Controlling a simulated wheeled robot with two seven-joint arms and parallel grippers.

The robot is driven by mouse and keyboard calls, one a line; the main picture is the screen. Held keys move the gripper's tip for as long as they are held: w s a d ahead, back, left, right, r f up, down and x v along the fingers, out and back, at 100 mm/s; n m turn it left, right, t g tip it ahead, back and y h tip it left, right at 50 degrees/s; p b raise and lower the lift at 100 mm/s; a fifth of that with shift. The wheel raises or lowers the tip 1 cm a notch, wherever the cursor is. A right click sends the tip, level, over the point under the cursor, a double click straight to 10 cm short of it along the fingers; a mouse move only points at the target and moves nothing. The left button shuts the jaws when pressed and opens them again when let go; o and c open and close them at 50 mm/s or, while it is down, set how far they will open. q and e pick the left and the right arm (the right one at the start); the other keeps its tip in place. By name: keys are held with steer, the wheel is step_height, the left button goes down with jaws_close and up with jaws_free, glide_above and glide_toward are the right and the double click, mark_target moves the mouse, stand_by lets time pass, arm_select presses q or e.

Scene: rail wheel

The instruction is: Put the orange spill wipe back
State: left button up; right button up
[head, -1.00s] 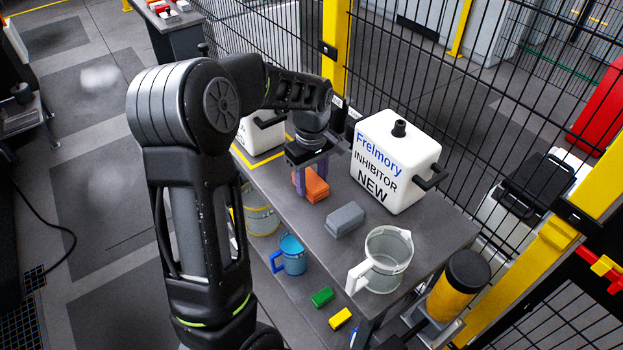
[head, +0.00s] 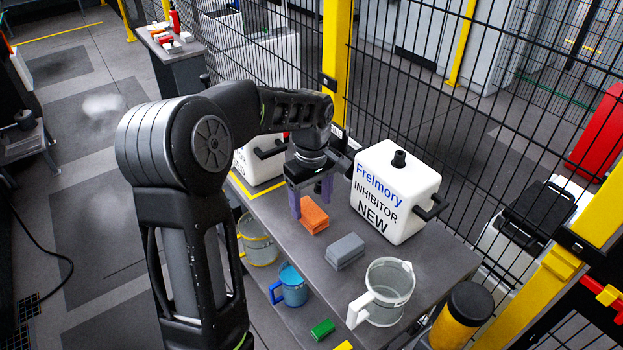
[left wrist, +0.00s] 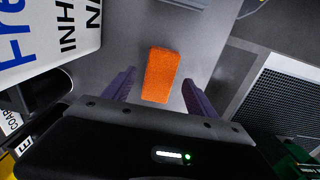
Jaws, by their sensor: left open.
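The orange spill wipe (head: 314,214) is a small block lying flat on the grey bench top (head: 420,258). In the left wrist view the wipe (left wrist: 161,75) lies ahead, in line with the space between the purple fingers. My left gripper (head: 311,200) is open and empty, its fingers pointing down beside and behind the wipe. In the left wrist view the gripper (left wrist: 158,92) shows a gap on either side of the wipe. I cannot tell the exact height of the fingertips. My right gripper is not seen.
A grey block (head: 345,251) lies just in front of the wipe, with a clear jug (head: 386,290) beyond it. A white inhibitor container (head: 396,190) stands to the right. On a lower shelf are a blue jug (head: 291,285) and a green block (head: 322,329). A wire fence (head: 480,110) runs behind.

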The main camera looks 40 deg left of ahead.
mark_target(312, 212)
arm_select(q)
step_height(312, 212, up, 9)
steer(key=shift+f, duration=0.2)
stand_by(1.6)
